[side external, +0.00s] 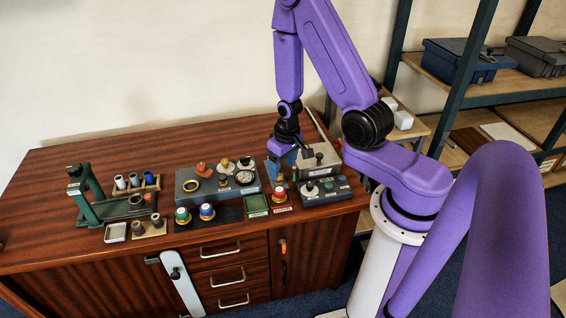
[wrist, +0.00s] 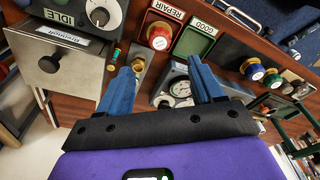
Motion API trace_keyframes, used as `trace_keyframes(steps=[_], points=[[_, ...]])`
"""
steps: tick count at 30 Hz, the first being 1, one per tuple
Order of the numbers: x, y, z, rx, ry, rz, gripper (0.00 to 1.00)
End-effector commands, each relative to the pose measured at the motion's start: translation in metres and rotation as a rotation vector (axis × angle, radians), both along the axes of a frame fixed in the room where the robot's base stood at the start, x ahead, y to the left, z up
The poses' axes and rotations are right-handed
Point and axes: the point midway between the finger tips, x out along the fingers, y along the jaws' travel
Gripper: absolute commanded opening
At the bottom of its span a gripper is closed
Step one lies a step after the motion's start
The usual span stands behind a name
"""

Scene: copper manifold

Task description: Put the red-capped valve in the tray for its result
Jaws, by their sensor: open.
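The red-capped valve (wrist: 160,36) has a pale body and sits in the red tray labelled REPAIR (wrist: 165,11). In the side external view the valve (side external: 279,194) shows in front of my gripper (side external: 279,167). The green tray labelled GOOD (wrist: 195,41) lies beside the red one and is empty; it also shows in the side external view (side external: 256,205). In the wrist view my gripper (wrist: 162,70) has its blue fingers spread wide with nothing held between them. The valve is beyond the fingertips, apart from them.
A grey block with a gauge (side external: 244,178) and brass fittings stands left of my gripper. A control box with a dial (side external: 325,190), marked IDLE in the wrist view, stands right. Two other capped valves (side external: 207,211) (side external: 182,215) stand on a dark mat. A green stand (side external: 89,196) is farther left.

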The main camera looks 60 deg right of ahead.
Motion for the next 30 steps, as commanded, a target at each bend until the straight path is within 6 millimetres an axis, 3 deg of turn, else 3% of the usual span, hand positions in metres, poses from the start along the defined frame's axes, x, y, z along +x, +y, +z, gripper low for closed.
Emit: trace_keyframes(steps=[7, 11, 20, 30], points=[[0.001, 0.003, 0.011, -0.001, -0.002, 0.017, 0.66], [0.005, 0.014, 0.022, -0.005, 0.001, 0.087, 0.66], [0.003, 0.06, 0.063, -0.014, 0.017, 0.351, 0.66], [-0.034, 0.111, 0.112, -0.023, 0.036, 0.655, 0.66]])
